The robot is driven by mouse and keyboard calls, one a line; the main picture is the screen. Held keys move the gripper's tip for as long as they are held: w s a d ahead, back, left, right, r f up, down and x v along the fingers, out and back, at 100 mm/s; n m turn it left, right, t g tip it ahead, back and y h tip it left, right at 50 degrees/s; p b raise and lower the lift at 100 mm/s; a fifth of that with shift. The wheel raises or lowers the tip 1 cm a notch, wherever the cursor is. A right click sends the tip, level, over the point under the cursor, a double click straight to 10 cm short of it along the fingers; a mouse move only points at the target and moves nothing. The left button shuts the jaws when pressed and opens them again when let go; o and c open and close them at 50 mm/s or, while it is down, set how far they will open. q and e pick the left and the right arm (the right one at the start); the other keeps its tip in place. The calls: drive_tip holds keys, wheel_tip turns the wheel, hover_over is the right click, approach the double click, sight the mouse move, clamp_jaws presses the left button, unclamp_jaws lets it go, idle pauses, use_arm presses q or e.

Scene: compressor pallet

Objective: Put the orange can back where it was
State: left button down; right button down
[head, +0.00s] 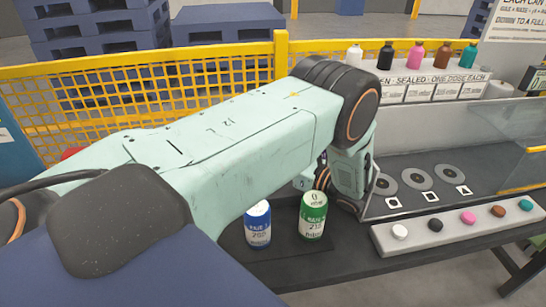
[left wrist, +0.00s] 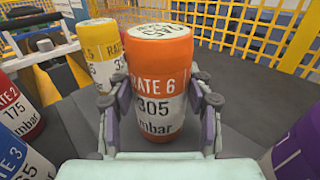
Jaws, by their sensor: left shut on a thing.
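The orange can (left wrist: 158,82), labelled RATE 6, 305 mbar, stands upright between the fingers of my left gripper (left wrist: 160,105) in the left wrist view. The fingers are shut on its sides. I cannot tell whether its base touches the dark surface below. In the head view my left arm crosses the middle and hides the orange can and most of the gripper. My right gripper is not in view.
A yellow can (left wrist: 98,52) stands behind left, red (left wrist: 14,108) and blue (left wrist: 22,158) cans at left, a purple can (left wrist: 298,150) at right. Blue (head: 258,226) and green (head: 313,222) cans stand before my arm. A yellow mesh fence (head: 215,75) runs behind.

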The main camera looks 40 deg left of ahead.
use_arm(q)
drive_tip(key=shift+f, duration=0.25)
drive_tip(key=shift+c, duration=2.4)
unclamp_jaws()
wheel_tip(320, 180, up, 10)
